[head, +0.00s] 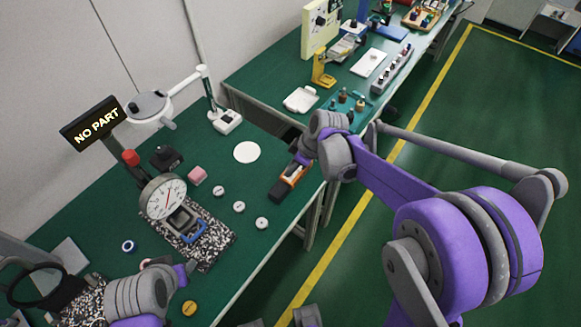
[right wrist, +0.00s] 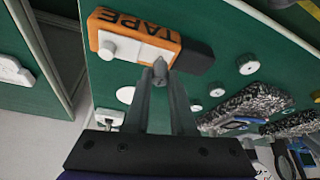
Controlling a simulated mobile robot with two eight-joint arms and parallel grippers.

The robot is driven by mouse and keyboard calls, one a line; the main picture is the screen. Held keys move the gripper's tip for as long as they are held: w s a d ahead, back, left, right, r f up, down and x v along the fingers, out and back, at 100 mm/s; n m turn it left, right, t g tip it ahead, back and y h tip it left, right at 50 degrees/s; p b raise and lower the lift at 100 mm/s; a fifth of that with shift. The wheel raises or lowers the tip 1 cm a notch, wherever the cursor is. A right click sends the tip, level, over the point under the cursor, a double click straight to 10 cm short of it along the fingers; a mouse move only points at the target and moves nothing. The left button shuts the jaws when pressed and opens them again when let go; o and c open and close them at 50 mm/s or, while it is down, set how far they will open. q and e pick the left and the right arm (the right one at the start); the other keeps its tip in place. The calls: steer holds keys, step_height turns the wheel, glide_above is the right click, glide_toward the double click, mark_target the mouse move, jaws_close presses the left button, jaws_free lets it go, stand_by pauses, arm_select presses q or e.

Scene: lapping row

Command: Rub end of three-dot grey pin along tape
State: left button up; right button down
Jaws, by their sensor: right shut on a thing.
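The orange block marked TAPE (head: 293,174) lies near the right edge of the green bench. In the right wrist view the block (right wrist: 135,36) shows a pale strip and knob on its near side, and a black end. My right gripper (head: 303,156) is over it. In the right wrist view its fingers (right wrist: 160,85) are shut on a small grey pin (right wrist: 160,69), whose tip is at the block's side near the black end. I cannot tell if they touch; no dots are readable. My left gripper (head: 188,272) is at lower left, its fingers mostly hidden.
Several small white discs (head: 239,207) stand left of the tape block. A dial gauge (head: 163,197) stands on a speckled plate (head: 212,247), beside a sign reading NO PART (head: 97,122). A white round pad (head: 246,152) lies behind. A second bench (head: 285,75) is beyond a gap.

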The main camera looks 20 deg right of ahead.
steer(key=shift+w+d, duration=0.55)
steer(key=shift+d, duration=0.2)
stand_by(0.3)
steer(key=shift+s+a, duration=0.85)
steer(key=shift+a, duration=0.25)
stand_by(0.8)
steer(key=shift+r, duration=0.1)
step_height(320, 180, up, 6)
steer(key=p, duration=0.3)
steer(key=shift+p, duration=0.3)
steer(key=shift+f, duration=0.2)
stand_by(0.4)
